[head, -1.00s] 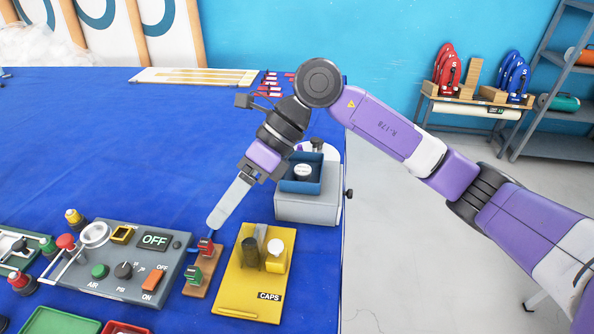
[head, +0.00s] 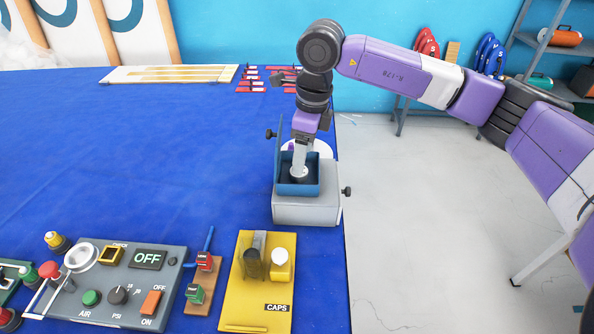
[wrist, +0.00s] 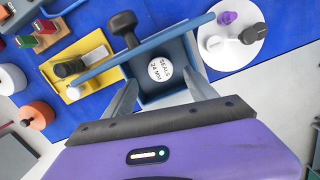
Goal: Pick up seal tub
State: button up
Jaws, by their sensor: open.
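The seal tub (wrist: 160,68) is a small round tub with a white lid marked "SEALS 24 MM" in the wrist view. It stands in a blue open-topped tray (head: 284,172) on a grey box-shaped stand (head: 306,211) in the head view. My gripper (wrist: 163,82) is open, with its fingers spread to either side of the tub in the wrist view. In the head view my gripper (head: 299,166) points down into the tray. The fingers partly cover the tub there, and I cannot tell whether they touch it.
A yellow caps board (head: 256,308) and a grey control panel (head: 125,285) lie in front and left of the stand. A white disc (wrist: 250,32) with small items is beside the tray. A dark knob (wrist: 122,24) rises near the tray. Open blue tabletop (head: 150,150) is left.

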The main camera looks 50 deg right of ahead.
aim_at(302, 179)
jog(key=shift+w+f+p, duration=0.2)
jog(key=shift+f+p, duration=0.25)
jog(key=shift+f, duration=0.8)
jog(key=shift+w+f+p, duration=0.15)
jog(key=shift+f+p, duration=0.25)
jog(key=shift+f, duration=0.85)
jog(key=shift+a, duration=0.1)
grip_shut()
